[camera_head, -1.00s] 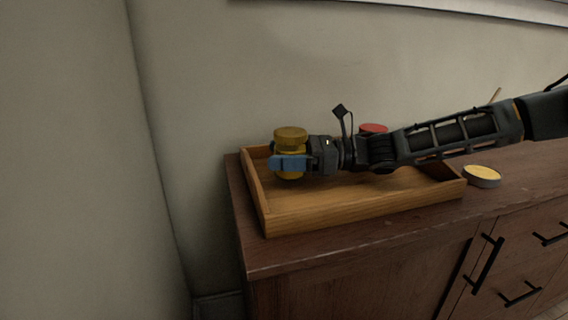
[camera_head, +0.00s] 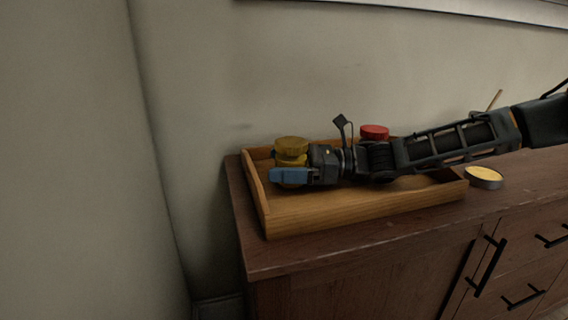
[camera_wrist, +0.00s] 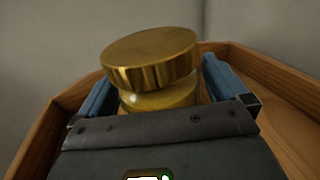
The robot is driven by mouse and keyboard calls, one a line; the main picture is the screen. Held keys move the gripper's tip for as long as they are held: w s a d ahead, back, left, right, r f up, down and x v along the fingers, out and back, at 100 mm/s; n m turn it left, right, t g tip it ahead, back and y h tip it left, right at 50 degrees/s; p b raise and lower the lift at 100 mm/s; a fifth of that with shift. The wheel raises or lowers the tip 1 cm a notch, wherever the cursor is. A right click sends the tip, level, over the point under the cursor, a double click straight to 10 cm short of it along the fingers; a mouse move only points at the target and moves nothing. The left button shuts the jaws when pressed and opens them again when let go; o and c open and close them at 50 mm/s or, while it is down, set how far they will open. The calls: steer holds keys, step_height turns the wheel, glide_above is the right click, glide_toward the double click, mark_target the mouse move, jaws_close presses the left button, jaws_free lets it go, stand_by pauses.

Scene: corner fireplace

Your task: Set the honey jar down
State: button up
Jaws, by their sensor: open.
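The honey jar (camera_head: 291,147) has a gold lid and a yellow body. It stands upright in the left end of the wooden tray (camera_head: 340,213), its lower part hidden behind my gripper (camera_head: 290,176). In the wrist view the jar (camera_wrist: 152,62) stands between the two blue fingers of my gripper (camera_wrist: 158,88). The fingers are open, one on each side of the jar. The tray's rim (camera_wrist: 40,130) also shows around them in the wrist view.
A red-lidded item (camera_head: 374,132) stands behind my arm, its lower part hidden. A round tin with a yellow top (camera_head: 484,175) sits right of the tray on the brown cabinet (camera_head: 400,240). The wall is close behind. The tray's front part is bare.

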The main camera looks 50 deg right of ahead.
steer(key=shift+r, duration=0.2)
steer(key=v, duration=0.7)
steer(key=shift+s+d+p, duration=0.15)
steer(key=shift+s+p, duration=0.05)
steer(key=shift+p, duration=0.2)
